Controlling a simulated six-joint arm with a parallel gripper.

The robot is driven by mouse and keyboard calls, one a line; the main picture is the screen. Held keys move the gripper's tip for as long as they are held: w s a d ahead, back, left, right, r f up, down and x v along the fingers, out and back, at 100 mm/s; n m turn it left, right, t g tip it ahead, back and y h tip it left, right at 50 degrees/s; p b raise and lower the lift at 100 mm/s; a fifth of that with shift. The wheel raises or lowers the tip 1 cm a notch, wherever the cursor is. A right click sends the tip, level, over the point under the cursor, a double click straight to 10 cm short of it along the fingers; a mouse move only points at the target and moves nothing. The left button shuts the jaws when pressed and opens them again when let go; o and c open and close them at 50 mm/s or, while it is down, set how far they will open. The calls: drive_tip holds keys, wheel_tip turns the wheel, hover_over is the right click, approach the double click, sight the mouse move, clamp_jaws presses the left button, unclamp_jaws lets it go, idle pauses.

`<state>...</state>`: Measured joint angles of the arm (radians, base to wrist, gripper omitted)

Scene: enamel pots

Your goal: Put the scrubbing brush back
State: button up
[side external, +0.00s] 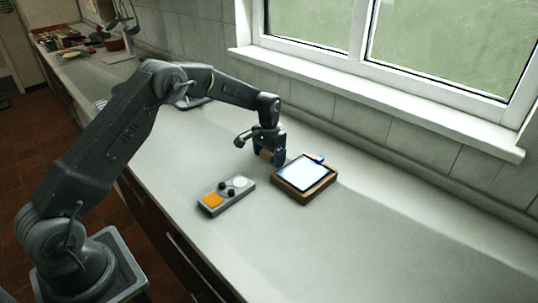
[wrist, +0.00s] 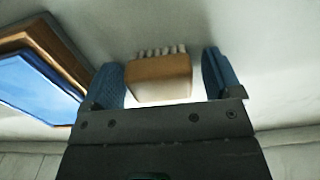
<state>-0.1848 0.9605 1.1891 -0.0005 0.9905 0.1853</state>
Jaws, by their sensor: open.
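The scrubbing brush, a tan wooden block with a row of pale bristles, shows in the wrist view (wrist: 158,78) between my two blue finger pads. In the side external view my gripper (side external: 271,153) is low over the counter, and a small brown part of the brush (side external: 265,155) shows at the fingers. The fingers hide much of the brush there. I cannot tell whether the brush touches the counter.
A wood-framed block with a pale blue-white top (side external: 304,178) lies close to the right of my gripper. The counter (side external: 350,235) at right front is clear. A window wall stands behind.

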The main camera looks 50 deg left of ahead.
drive_tip(key=shift+r, duration=0.1)
wheel_tip(320, 180, up, 11)
drive_tip(key=s+d+r+t, duration=0.1)
drive_tip(key=s+d+r, duration=0.2)
drive_tip(key=s+r, duration=0.4)
drive_tip(key=s+d+r+t, duration=0.2)
drive_tip(key=s+d+r, duration=0.1)
drive_tip(key=s+r, duration=0.5)
drive_tip(key=s+d+f+t, duration=0.1)
drive_tip(key=s+d, duration=0.1)
drive_tip(key=s, duration=0.8)
drive_tip(key=s+d+f+t, duration=0.1)
drive_tip(key=s+d, duration=0.1)
drive_tip(key=s, duration=0.8)
drive_tip(key=shift+s+d+f+t, duration=0.2)
drive_tip(key=shift+s+f+t, duration=0.1)
drive_tip(key=shift+s+f, duration=0.1)
